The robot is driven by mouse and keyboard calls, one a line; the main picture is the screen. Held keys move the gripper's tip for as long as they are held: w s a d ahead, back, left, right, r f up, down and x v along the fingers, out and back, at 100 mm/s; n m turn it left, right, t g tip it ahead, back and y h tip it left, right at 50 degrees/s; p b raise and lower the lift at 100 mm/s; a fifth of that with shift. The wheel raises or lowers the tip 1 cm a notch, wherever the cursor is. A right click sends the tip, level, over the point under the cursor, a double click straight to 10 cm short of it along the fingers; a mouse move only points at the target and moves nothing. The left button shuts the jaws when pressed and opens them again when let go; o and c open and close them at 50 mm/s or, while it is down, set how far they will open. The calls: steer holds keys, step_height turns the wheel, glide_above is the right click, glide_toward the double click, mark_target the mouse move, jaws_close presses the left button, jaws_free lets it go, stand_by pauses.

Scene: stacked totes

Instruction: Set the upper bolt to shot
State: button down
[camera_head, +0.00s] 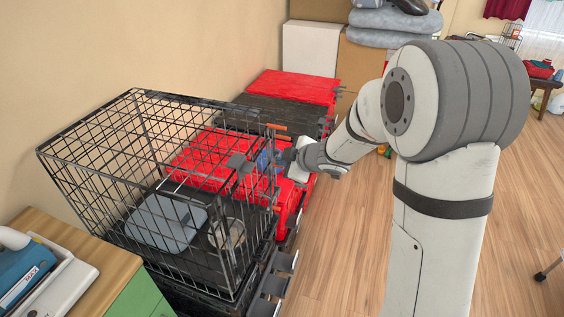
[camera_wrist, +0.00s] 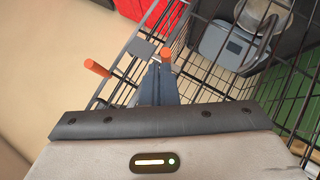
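The black wire crate (camera_head: 95,128) stands at the left, its front side facing my arm. Two orange bolt handles (camera_head: 277,127) show near the top of the crate's front; I cannot tell which is the upper bolt's, or its position. In the wrist view, one orange handle (camera_wrist: 97,67) is left of my fingers and another orange handle (camera_wrist: 165,55) is just beyond their tips. My gripper (camera_wrist: 157,72) has its blue-grey fingers close together at the wire front, also seen in the head view (camera_head: 264,160). I see nothing clearly held between them.
Inside the crate are a grey-blue bin (camera_head: 165,222) and a round bowl (camera_head: 227,233). Red and black totes (camera_head: 290,90) stand behind it. A wooden-topped cabinet (camera_head: 95,250) is at the near left. The wooden floor (camera_head: 340,250) is clear to the right of the crate.

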steer(key=shift+s+f, duration=0.1)
steer(key=shift+f, duration=0.05)
steer(key=shift+s+a+r+p, duration=0.1)
steer(key=shift+s+r+p, duration=0.05)
steer(key=shift+r+p, duration=0.3)
steer(key=a+r+p+v, duration=0.1)
steer(key=p+v, duration=0.3)
steer(key=v, duration=0.8)
steer(key=shift+s+a+r, duration=0.25)
